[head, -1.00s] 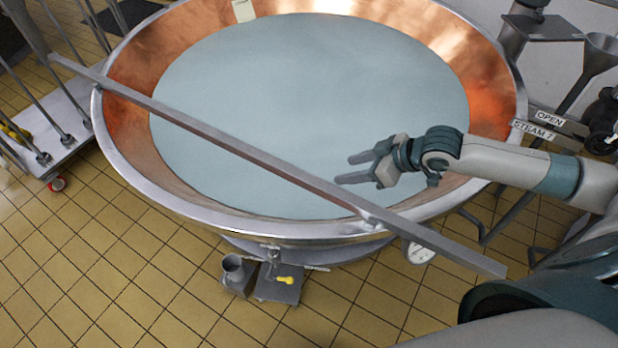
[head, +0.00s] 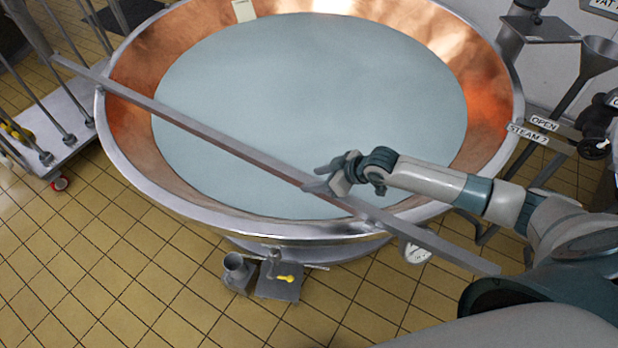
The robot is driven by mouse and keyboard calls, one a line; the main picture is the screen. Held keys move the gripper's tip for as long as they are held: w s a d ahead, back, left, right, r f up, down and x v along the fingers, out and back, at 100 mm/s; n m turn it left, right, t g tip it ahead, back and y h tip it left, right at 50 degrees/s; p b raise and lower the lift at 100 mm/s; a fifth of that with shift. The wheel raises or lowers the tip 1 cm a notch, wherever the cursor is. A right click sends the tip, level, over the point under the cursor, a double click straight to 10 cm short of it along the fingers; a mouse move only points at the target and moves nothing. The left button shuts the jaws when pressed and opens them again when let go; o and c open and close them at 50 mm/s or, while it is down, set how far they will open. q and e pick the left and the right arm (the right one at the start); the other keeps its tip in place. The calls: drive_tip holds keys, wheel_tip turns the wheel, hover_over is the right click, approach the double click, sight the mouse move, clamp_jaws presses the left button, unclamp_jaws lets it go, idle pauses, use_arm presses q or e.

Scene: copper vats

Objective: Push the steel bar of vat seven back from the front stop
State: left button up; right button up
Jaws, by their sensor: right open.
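The steel bar (head: 215,146) lies slantwise across the near side of the copper vat (head: 130,72), over its rim at both ends. Its right end sticks out well past the rim. The vat holds pale bluish liquid (head: 310,95). My right gripper (head: 316,183) is open, with its fingers at the bar, just over the near edge of the liquid. I cannot tell whether the fingers touch the bar. The front stop is not clear to make out. My left gripper is not in view.
A dial gauge (head: 417,252) hangs below the rim at the right. A white wheeled cart (head: 75,118) with metal rods stands at the left. Signs reading OPEN and STEAM 7 (head: 528,133) are at the right.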

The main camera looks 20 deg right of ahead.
sight(310, 180)
drive_tip(key=shift+x, duration=1.75)
clamp_jaws()
